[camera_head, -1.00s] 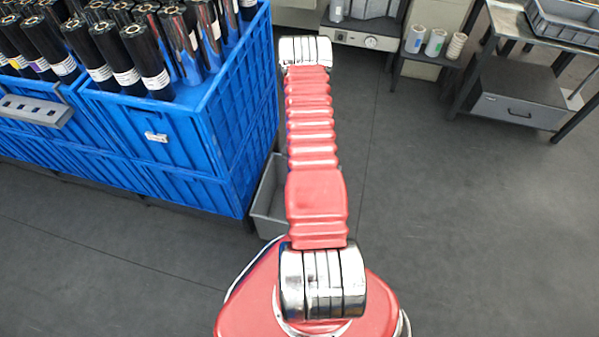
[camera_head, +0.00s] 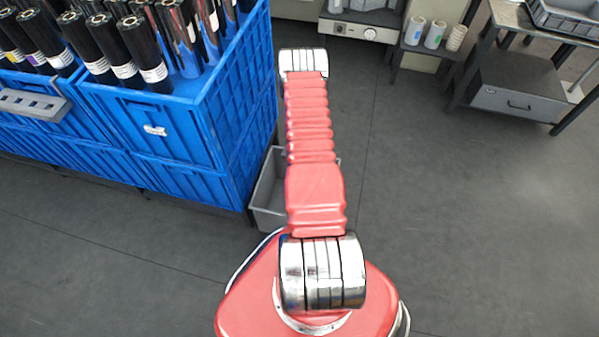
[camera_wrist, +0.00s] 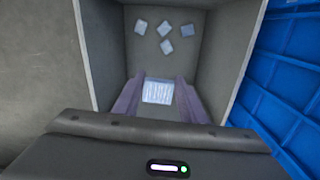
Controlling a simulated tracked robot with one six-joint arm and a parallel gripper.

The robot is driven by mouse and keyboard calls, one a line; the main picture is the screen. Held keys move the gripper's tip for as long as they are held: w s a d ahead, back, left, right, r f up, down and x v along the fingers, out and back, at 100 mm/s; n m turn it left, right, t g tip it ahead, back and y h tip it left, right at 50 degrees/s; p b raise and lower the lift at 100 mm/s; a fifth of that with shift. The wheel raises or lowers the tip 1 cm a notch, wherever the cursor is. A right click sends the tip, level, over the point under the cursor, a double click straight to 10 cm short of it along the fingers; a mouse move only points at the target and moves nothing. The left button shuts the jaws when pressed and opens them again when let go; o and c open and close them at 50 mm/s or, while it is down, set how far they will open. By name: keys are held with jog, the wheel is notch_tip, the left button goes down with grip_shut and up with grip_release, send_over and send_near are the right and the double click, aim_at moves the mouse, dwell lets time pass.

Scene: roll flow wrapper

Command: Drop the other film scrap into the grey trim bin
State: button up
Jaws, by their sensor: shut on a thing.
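The grey trim bin (camera_wrist: 111,50) fills the middle of the wrist view, seen from above with its floor in sight. In the head view the bin (camera_head: 266,200) shows beside the blue crate, partly hidden behind my arm. My gripper (camera_wrist: 158,84) is over the bin's inside, its two fingers pointing down into it. It is shut on a pale, striped film scrap (camera_wrist: 158,93). Several small pale squares (camera_wrist: 166,47) lie on the bin floor beyond the fingers. My gripper is hidden by my arm in the head view.
Blue crates (camera_head: 185,130) full of black rolls (camera_head: 145,55) stand close against the bin's side. Open dark floor (camera_head: 430,210) lies to the right. A metal table (camera_head: 520,80) and a small stand with rolls (camera_head: 425,50) are at the back right.

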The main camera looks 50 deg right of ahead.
jog(key=o, duration=1.1)
jog(key=shift+r, duration=0.1)
notch_tip(320, 180, up, 14)
jog(key=shift+f, duration=0.2)
dwell(1.1)
